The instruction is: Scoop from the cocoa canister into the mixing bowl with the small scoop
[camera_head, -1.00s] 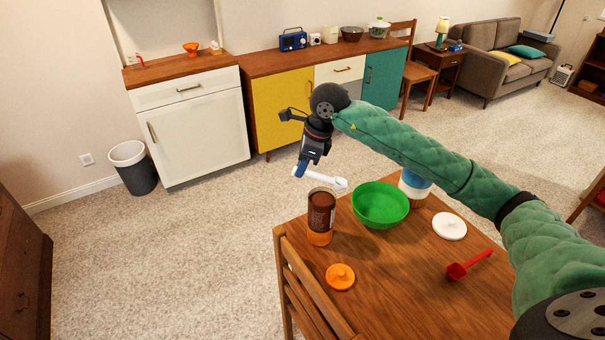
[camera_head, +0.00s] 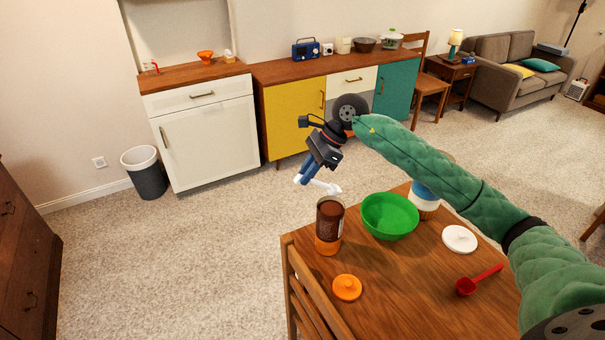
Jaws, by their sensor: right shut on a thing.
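My right gripper (camera_head: 310,170) is shut on a white scoop (camera_head: 329,187). It holds the scoop in the air above and just behind the brown canister, with the scoop's head end to the right and tilted a little down. The scoop's contents cannot be made out. The brown canister with an orange lower part (camera_head: 328,240), which looks like the cocoa canister, stands upright and lidless near the table's left edge. The green mixing bowl (camera_head: 390,217) stands right of it; its inside looks empty. My left gripper is not in view.
An orange lid (camera_head: 347,287) lies in front of the brown canister. A blue and white canister (camera_head: 425,203) stands behind the bowl, partly hidden by my arm. A white lid (camera_head: 460,239) and a red scoop (camera_head: 479,280) lie at the right. A chair (camera_head: 302,290) adjoins the table's left side.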

